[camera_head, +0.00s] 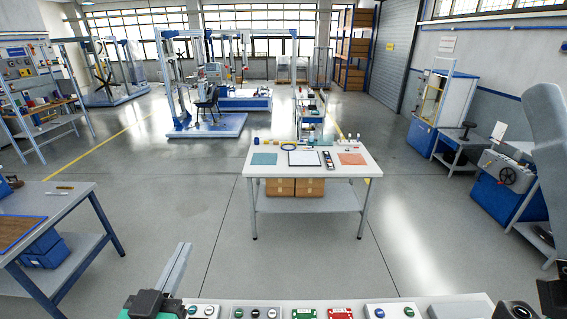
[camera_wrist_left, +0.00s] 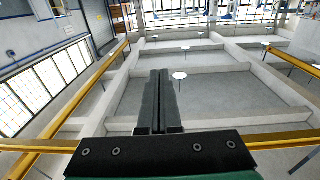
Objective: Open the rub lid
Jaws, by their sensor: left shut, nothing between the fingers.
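My left gripper (camera_head: 184,250) rises from the bottom edge of the head view, left of centre. Its two long fingers are shut together with nothing between them, and they also show closed in the left wrist view (camera_wrist_left: 159,76). The fingers are clear of any object. I cannot tell for sure which thing is the rub lid. A grey machine with a black handwheel (camera_head: 506,175) stands on a blue base at the right, far from the left gripper. No fingers of my right gripper show; only dark and grey parts of my arm appear at the right edge.
A panel with buttons (camera_head: 262,312) and green and red labels runs along the bottom edge, just right of the left gripper. A white table (camera_head: 262,170) with mats stands ahead, boxes (camera_head: 281,187) beneath. A grey bench (camera_head: 75,197) is at left. Open floor lies between.

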